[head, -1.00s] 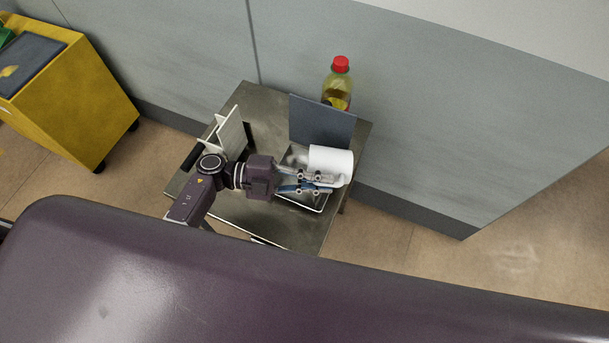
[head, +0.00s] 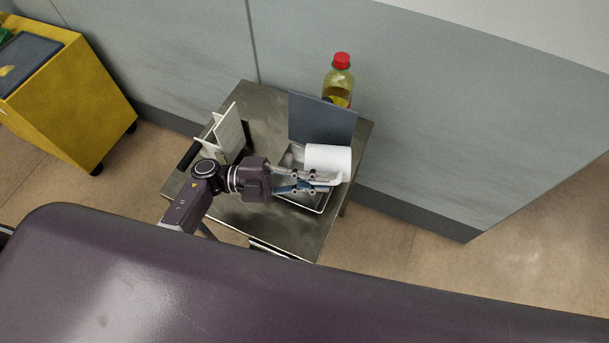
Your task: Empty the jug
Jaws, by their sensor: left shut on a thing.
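The white jug (head: 328,157) is tipped onto its side, its body lying roughly level in the picture. It is over a shallow metal tray (head: 318,211) on the small metal table (head: 262,107). My left gripper (head: 318,183) is shut at the jug's near side, seemingly on its handle, which the fingers largely hide. The jug's mouth and contents cannot be made out. Much of the tray is hidden under the jug and gripper. My right gripper is not in view.
A dark grey upright panel (head: 321,121) stands just behind the jug. A red-capped bottle (head: 340,78) of yellowish liquid stands behind the panel. A white slotted rack (head: 228,134) stands at the table's left. A yellow cart (head: 72,105) is far left.

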